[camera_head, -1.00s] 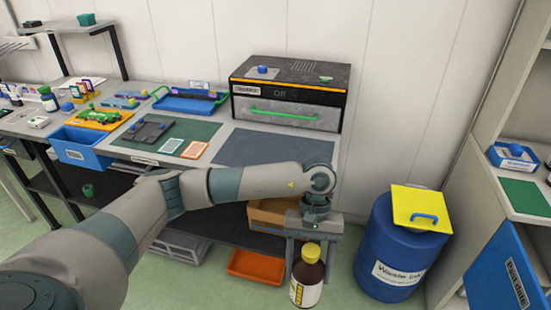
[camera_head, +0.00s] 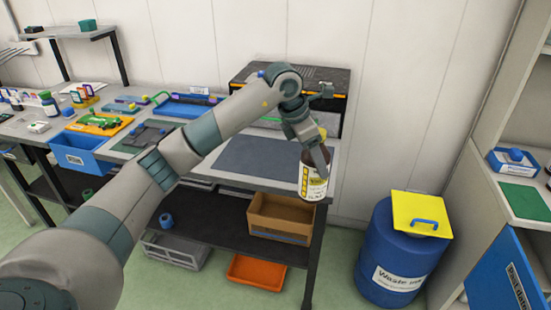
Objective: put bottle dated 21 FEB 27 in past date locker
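My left arm reaches in from the lower left. Its gripper (camera_head: 318,152) is shut on a brown bottle (camera_head: 313,178) with a yellow cap and a white and yellow label. The bottle is upright, in front of the table's right edge. Its label is too small to read a date, and the gripper partly covers its top. At the far right is a blue locker door (camera_head: 505,270) with a white label that seems to read "Past date". It stands at an angle in front of the grey cabinet, and the locker's inside is mostly out of frame. My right gripper is not in view.
A blue waste ink drum (camera_head: 385,245) with a yellow lid (camera_head: 420,212) stands between table and cabinet. A dark oven-like box (camera_head: 335,78) sits at the table's back. A cardboard box (camera_head: 280,220) and orange tray (camera_head: 257,272) lie below. Floor between table and drum is clear.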

